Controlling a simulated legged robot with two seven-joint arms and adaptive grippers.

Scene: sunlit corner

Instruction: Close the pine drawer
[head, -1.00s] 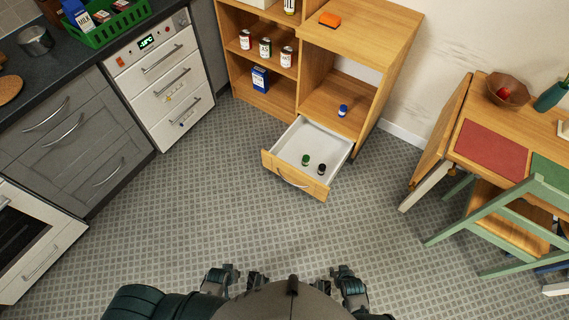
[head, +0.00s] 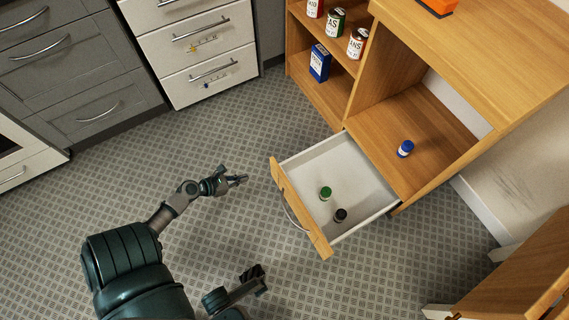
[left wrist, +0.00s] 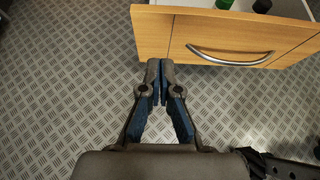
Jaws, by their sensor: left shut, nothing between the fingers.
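The pine drawer (head: 287,196) stands pulled out of the wooden cabinet, its white inside showing. A green-capped bottle (head: 326,193) and a dark-capped bottle (head: 340,215) stand in it. Its front has a curved metal handle (head: 296,216). My left gripper (head: 243,179) is shut and empty, a little left of the drawer front in the head view. In the left wrist view the closed fingertips (left wrist: 160,62) point at the drawer front (left wrist: 160,32), left of the handle (left wrist: 228,58), with no clear contact. My right gripper (head: 255,276) is low in the head view; its finger state is unclear.
The wooden cabinet (head: 470,60) holds a blue-capped bottle (head: 405,148) on the shelf beside the drawer, plus cans and a blue box (head: 319,62). A wooden table (head: 520,275) is at lower right. Grey and white kitchen drawers line the left. Tiled floor before the drawer is clear.

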